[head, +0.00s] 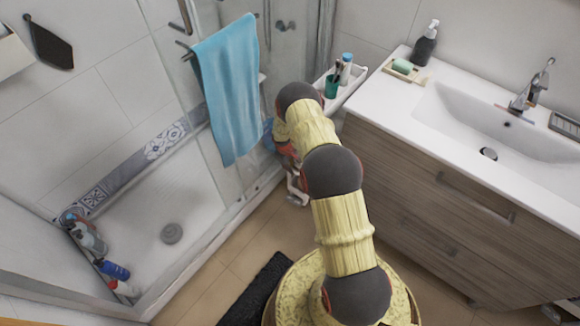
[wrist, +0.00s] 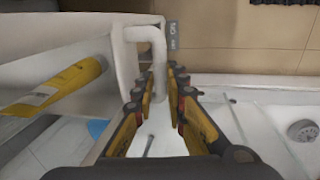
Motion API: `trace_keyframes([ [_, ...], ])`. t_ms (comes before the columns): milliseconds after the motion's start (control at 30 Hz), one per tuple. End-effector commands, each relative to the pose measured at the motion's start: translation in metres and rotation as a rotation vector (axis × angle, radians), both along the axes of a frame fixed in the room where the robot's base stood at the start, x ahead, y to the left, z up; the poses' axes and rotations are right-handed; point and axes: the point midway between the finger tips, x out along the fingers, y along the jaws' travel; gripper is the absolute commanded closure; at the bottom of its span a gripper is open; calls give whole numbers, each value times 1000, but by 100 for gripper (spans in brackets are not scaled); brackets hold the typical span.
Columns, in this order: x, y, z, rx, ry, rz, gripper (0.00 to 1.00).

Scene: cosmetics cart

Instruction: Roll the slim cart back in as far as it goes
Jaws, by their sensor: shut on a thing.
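The slim cart (head: 357,91) is a narrow white cart in the gap between the glass shower and the vanity. Its top tray shows in the head view; my arm hides much of its lower part. In the wrist view a white tubular handle (wrist: 146,34) bends down between the fingers of my gripper (wrist: 161,78). The gripper is shut on this handle. In the head view my gripper (head: 294,186) is low at the near end of the cart, partly behind my arm.
A green cup (head: 331,86) and a white bottle (head: 346,69) stand on the cart's top tray. The wooden vanity (head: 430,190) is close on the right. A blue towel (head: 228,88) hangs on the shower glass at left. A dark mat (head: 256,291) lies on the floor.

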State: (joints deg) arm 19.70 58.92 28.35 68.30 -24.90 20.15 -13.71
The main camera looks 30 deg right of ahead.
Motion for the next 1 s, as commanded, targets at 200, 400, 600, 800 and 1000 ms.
trace_keyframes([
  [200,5,-6,3,-5,-11,0,83],
  [400,4,-5,3,-4,-10,-1,71],
  [600,3,-4,2,-3,-7,0,68],
  [800,3,-3,3,-2,-6,0,68],
  [1000,2,0,19,-3,-7,0,68],
])
